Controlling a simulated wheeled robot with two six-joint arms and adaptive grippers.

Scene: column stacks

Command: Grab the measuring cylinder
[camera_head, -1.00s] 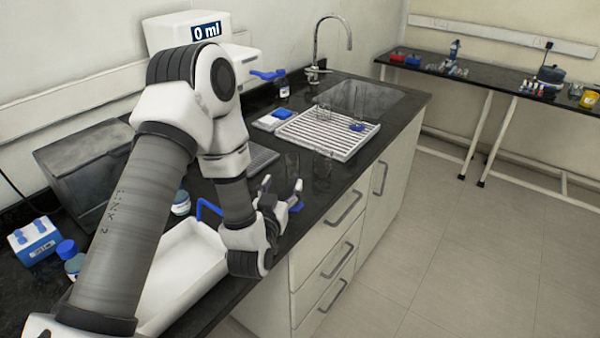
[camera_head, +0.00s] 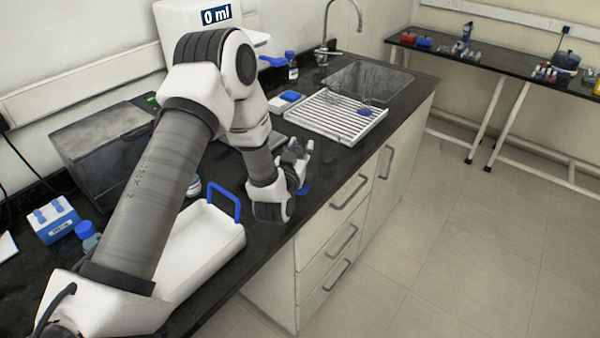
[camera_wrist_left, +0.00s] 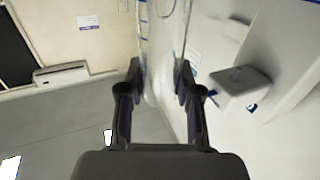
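The measuring cylinder is clear, with a blue base (camera_head: 303,188) standing near the front edge of the black counter. My left gripper (camera_head: 296,150) is at the cylinder, above its blue base, and hides part of its body in the head view. In the left wrist view the clear cylinder body (camera_wrist_left: 160,40) with blue markings lies between the two dark fingers (camera_wrist_left: 160,80). The fingers stand close to its sides, but whether they press on it is not clear. My right gripper is not in view.
A white tray (camera_head: 218,222) with a blue handle is left of the gripper. A white drying rack (camera_head: 312,119) with glassware stands beyond it, before the sink (camera_head: 385,80). A grey box (camera_head: 105,140) and a blue tube holder (camera_head: 52,220) sit at the left. Floor lies right of the counter.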

